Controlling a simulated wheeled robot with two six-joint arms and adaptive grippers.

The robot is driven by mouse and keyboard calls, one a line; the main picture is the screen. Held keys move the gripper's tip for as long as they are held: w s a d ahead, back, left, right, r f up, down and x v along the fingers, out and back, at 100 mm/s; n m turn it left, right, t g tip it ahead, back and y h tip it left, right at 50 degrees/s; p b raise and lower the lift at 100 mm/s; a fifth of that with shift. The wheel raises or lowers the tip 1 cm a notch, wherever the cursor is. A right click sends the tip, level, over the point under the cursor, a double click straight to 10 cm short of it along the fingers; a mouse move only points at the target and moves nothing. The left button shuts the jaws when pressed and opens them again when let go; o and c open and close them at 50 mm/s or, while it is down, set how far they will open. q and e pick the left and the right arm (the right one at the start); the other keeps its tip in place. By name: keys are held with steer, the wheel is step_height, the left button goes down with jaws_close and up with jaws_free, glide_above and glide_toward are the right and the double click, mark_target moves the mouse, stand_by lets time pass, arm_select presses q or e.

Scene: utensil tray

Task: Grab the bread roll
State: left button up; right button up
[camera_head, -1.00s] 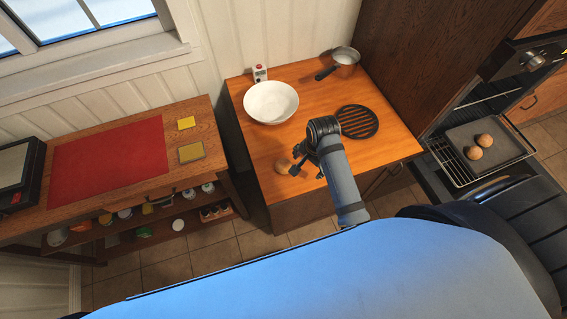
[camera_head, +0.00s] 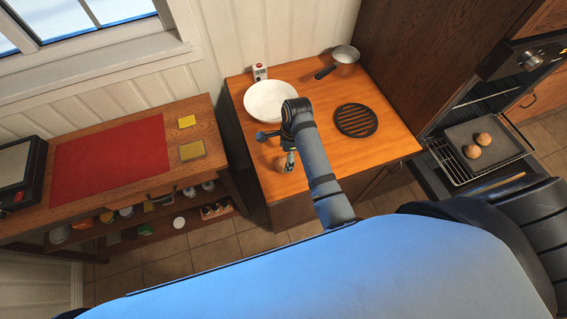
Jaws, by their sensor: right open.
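A small brown bread roll (camera_head: 281,163) lies on the orange wooden counter (camera_head: 350,158), near its front left. My right gripper (camera_head: 288,161) is at the roll's right side, pointing down, and partly covers it. Its jaws are open; I cannot tell whether a finger touches the roll. Two more bread rolls (camera_head: 473,151) (camera_head: 483,138) lie on a baking tray (camera_head: 500,153) in the open oven at the right. My left gripper is not in view.
A white bowl (camera_head: 268,100) stands behind my right arm, with a white-and-red timer (camera_head: 260,71) beyond it. A saucepan (camera_head: 345,58) and a black round trivet (camera_head: 355,120) are farther right. A red mat (camera_head: 110,160) covers part of the left table.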

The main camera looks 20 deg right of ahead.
mark_target(284, 161)
steer(key=f, duration=0.5)
steer(key=shift+w+a, duration=0.1)
steer(key=shift+a, duration=0.2)
steer(key=shift+r, duration=0.1)
steer(key=c, duration=0.9)
